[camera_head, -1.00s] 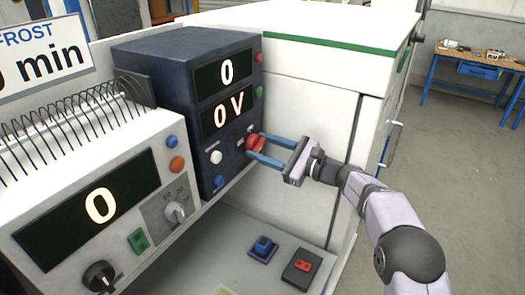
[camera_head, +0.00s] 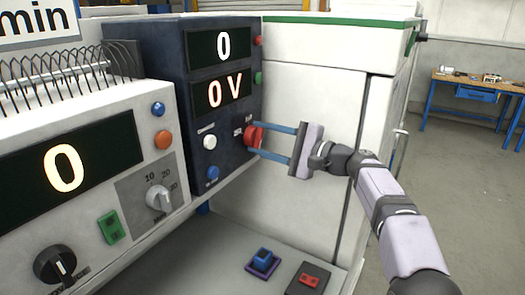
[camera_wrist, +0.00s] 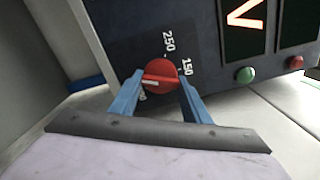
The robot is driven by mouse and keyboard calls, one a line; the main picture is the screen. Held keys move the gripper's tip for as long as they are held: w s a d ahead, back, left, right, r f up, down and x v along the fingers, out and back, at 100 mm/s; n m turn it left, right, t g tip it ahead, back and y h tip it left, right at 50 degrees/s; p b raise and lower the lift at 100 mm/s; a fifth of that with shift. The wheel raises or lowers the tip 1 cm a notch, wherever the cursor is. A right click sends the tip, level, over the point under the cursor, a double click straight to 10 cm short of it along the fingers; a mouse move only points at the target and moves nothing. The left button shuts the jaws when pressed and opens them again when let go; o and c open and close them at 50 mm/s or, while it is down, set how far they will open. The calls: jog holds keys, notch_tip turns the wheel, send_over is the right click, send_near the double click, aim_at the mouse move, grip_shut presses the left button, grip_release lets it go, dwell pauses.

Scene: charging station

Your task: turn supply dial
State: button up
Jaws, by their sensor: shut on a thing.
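The supply unit (camera_head: 180,60) is a dark blue box whose two displays read 0 and 0 V. Its red dial (camera_head: 252,136) sits low on the right of the front panel. In the wrist view the red dial (camera_wrist: 160,75) has a white pointer line directed left, with 250 and 150 printed around it. My gripper (camera_head: 258,140) reaches in from the right, and its blue fingers are shut on the red dial, one on each side. In the wrist view my gripper (camera_wrist: 160,88) spans the dial. One printed mark is partly hidden by the left finger.
A white unit (camera_head: 80,150) with a display reading 0 stands at the left front. A red button (camera_head: 258,41) and a green button (camera_head: 258,78) are on the supply's right edge. A blue block (camera_head: 263,257) and a red switch box (camera_head: 309,281) sit on the lower shelf.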

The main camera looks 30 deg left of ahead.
jog(key=shift+f+n+b, duration=0.1)
jog(key=shift+n+b, duration=0.3)
jog(key=shift+n, duration=0.3)
jog(key=o, duration=1)
jog(key=shift+o, duration=0.2)
jog(key=shift+d+b, duration=0.6)
jog(key=shift+d, duration=0.1)
jog(key=shift+d+b, duration=1.25)
jog(key=shift+d, duration=1.7)
